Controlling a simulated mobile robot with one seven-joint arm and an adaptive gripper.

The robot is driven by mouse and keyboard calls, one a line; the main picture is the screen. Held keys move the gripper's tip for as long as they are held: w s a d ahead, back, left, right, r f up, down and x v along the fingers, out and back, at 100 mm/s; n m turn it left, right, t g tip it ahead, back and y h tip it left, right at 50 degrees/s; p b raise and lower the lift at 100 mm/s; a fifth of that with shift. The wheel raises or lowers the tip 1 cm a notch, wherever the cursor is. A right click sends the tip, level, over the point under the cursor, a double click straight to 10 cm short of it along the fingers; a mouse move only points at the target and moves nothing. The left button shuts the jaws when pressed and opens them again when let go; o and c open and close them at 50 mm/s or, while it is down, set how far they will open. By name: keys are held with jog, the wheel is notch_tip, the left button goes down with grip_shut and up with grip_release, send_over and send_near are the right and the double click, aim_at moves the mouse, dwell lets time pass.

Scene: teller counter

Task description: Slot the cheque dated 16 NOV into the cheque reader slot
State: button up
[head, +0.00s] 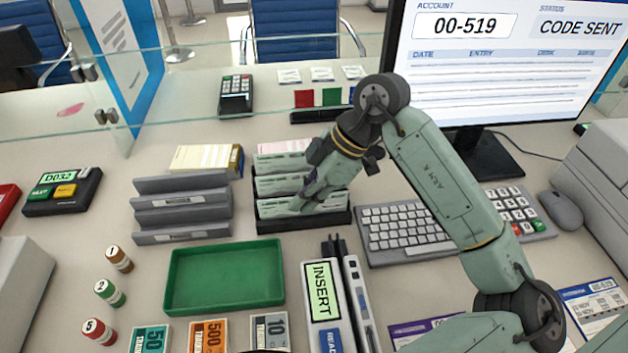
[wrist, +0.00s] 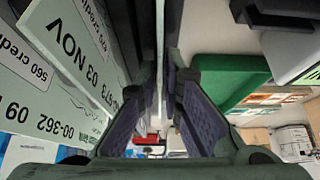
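A dark stepped rack (head: 285,222) holds several green and pink cheques on edge, left of the keyboard in the head view. My gripper (head: 303,205) is down at the front cheques of this rack. In the wrist view my gripper (wrist: 160,85) has its two purple pads apart, with a thin pale edge between them; whether it is a cheque is unclear. Left of the fingers a cheque (wrist: 75,40) reads 03 NOV, and another (wrist: 35,95) reads 00-362 and 09. I cannot read 16 NOV anywhere. The cheque reader (head: 325,300) shows INSERT; its narrow slot (head: 345,290) runs along its right side.
A grey empty-looking rack (head: 182,215) stands left of the cheque rack. A green tray (head: 225,275) lies in front, left of the reader. The keyboard (head: 400,230) and monitor (head: 500,70) are at right. Stamps and banknote stacks line the front left. A glass screen is behind.

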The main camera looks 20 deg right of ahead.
jog(key=shift+a+f, duration=0.15)
grip_shut()
dwell(0.6)
jog(key=shift+r+p, duration=2.25)
jog(key=shift+r, duration=3.5)
